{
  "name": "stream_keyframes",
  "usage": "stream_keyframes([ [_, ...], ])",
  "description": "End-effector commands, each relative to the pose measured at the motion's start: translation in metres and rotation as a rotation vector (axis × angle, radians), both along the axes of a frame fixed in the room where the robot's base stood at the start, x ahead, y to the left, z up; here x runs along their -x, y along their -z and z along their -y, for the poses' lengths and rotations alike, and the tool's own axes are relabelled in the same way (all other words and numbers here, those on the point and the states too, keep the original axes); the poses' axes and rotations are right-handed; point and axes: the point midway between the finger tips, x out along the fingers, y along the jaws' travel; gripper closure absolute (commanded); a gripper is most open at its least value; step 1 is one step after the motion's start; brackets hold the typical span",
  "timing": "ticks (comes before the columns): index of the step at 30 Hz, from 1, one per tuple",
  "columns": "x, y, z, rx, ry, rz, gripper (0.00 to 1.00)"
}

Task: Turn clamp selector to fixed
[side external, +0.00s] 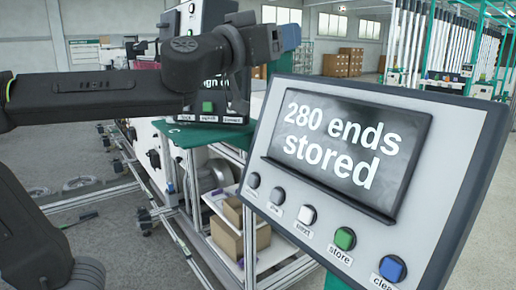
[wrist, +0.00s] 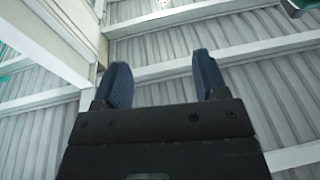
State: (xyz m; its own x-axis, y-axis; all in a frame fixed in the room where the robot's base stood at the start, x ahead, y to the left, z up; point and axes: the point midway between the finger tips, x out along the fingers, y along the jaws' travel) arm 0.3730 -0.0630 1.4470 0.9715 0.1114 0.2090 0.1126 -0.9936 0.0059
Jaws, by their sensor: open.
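No clamp selector can be made out in either view. My gripper (side external: 290,37) is raised at the top centre of the side external view, its blue fingers pointing right. In the wrist view my gripper (wrist: 160,78) has its two blue fingers spread apart with nothing between them.
Behind my arm stands a second panel with a green button (side external: 207,106), partly hidden by my arm. A metal frame (side external: 190,235) with cardboard boxes (side external: 228,238) is at lower centre. Several reels (side external: 80,183) lie on the floor at left. Racks stand at far right.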

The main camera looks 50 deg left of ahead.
Motion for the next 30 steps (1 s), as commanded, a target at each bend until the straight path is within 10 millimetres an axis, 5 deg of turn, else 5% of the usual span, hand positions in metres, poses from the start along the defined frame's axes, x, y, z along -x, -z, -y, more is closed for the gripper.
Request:
stream_keyframes([
  [12, 0.019, 0.070, 0.032, -0.030, 0.243, -0.224, 0.34],
  [30, 0.055, 0.165, 0.039, -0.025, 0.348, -0.576, 0.34],
])
